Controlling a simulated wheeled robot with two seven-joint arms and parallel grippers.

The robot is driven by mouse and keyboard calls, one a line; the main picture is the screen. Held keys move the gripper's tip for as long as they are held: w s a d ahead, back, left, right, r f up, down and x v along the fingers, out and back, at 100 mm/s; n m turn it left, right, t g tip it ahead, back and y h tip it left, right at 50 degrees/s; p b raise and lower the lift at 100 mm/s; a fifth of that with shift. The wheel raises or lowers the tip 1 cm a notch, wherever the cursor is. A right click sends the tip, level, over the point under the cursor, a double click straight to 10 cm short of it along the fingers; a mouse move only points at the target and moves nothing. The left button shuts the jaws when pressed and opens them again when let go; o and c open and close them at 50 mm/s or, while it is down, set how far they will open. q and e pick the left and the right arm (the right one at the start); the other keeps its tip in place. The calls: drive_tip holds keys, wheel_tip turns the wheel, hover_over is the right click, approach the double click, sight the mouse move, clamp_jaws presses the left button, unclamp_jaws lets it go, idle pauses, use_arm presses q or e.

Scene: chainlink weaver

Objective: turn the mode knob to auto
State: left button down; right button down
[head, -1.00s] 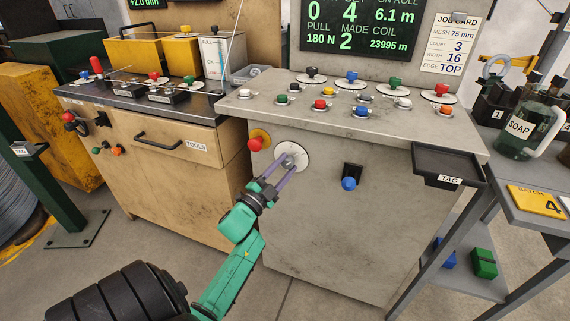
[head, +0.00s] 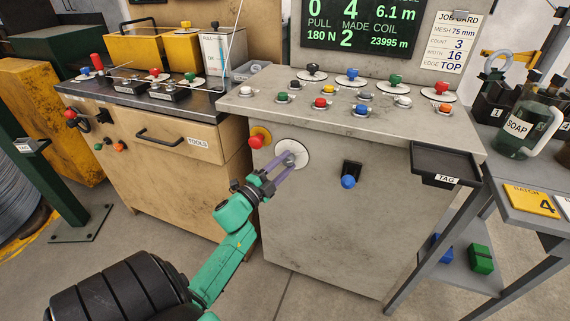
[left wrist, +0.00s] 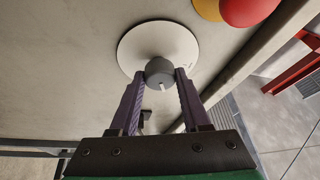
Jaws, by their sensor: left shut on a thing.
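The mode knob (left wrist: 160,73) is a small grey knob with a white mark, on a round white plate (left wrist: 148,44) on the front of the grey cabinet. In the head view the plate (head: 299,150) shows behind my fingertips. My left gripper (head: 283,165) reaches the knob from below left. Its two purple fingers (left wrist: 160,80) are shut on the knob, one on each side. The white mark on the knob points toward the bottom of the left wrist view. Any lettering on the plate is too small to read. My right gripper is not in view.
A red button on a yellow base (head: 257,138) sits just left of the plate. A blue-ended lever (head: 348,181) sticks out to the right. Several coloured knobs stand on the grey top (head: 320,117). A black tray (head: 446,165) juts out at the right.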

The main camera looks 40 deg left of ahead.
use_arm(q)
drive_tip(key=shift+c, duration=1.9)
unclamp_jaws()
drive_tip(key=shift+a, duration=0.1)
drive_tip(key=s+f, duration=0.2)
drive_tip(key=s, duration=1.2)
drive_tip(key=shift+s+f+b, duration=0.15)
drive_tip(key=shift+b, duration=0.25)
drive_tip(key=shift+a, duration=0.1)
